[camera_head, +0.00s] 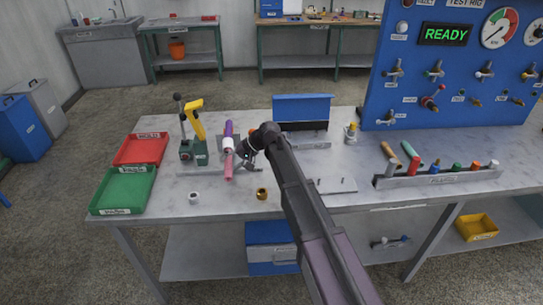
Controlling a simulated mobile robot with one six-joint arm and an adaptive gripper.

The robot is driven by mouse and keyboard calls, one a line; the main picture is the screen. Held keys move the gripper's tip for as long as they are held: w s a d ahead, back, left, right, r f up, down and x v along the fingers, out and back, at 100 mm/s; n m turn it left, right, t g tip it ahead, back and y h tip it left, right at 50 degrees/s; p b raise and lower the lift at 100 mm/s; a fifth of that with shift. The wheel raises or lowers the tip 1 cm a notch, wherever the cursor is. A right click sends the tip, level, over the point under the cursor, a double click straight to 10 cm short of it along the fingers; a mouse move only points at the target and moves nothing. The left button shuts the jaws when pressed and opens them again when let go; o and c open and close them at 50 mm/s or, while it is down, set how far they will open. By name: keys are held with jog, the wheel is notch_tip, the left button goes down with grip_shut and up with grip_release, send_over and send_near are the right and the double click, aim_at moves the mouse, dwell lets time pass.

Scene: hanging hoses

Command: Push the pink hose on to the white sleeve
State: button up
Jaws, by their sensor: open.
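A pink hose (229,169) stands out toward the front of the grey workbench, left of its middle. A short white sleeve (228,145) shows directly behind it, with a purple piece (229,128) in line behind that. The pink hose's far end seems to meet the white sleeve, but I cannot tell whether it is over it or only touching. My gripper (247,161) is open, just right of the pink hose and the sleeve. At this size I cannot tell whether a finger touches the hose.
A green stand with a yellow lever (195,120) is close on the left. Red (141,149) and green (123,190) trays lie farther left. A white ring (194,198) and a brass ring (262,194) lie in front. A blue-backed block (302,107) stands behind my arm.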

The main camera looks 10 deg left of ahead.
jog(key=s, duration=0.2)
jog(key=s+d, duration=0.1)
jog(key=s, duration=0.2)
jog(key=s+d, duration=0.1)
jog(key=s, duration=0.2)
jog(key=shift+d+f+b, duration=0.15)
jog(key=shift+f+b, duration=0.2)
jog(key=shift+f, duration=0.05)
jog(key=s+d+r+n+t+h+p, duration=0.1)
jog(key=d+r+n+h+p, duration=0.4)
jog(key=p, duration=1.4)
jog(key=shift+d+r+n+t+h+p, duration=0.55)
jog(key=shift+d+r+h, duration=1.75)
jog(key=shift+d+r, duration=2.35)
jog(key=shift+d+f+b, duration=0.3)
jog(key=shift+d+f, duration=0.15)
jog(key=shift+f, duration=0.05)
jog(key=s+d+m, duration=0.5)
jog(key=d, duration=0.8)
jog(key=s+d+f+m+b, duration=0.1)
jog(key=s+d+m, duration=0.3)
jog(key=d, duration=0.8)
jog(key=shift+s+d+f+m, duration=0.2)
jog(key=shift+s+d+m, duration=0.2)
jog(key=shift+s, duration=0.15)
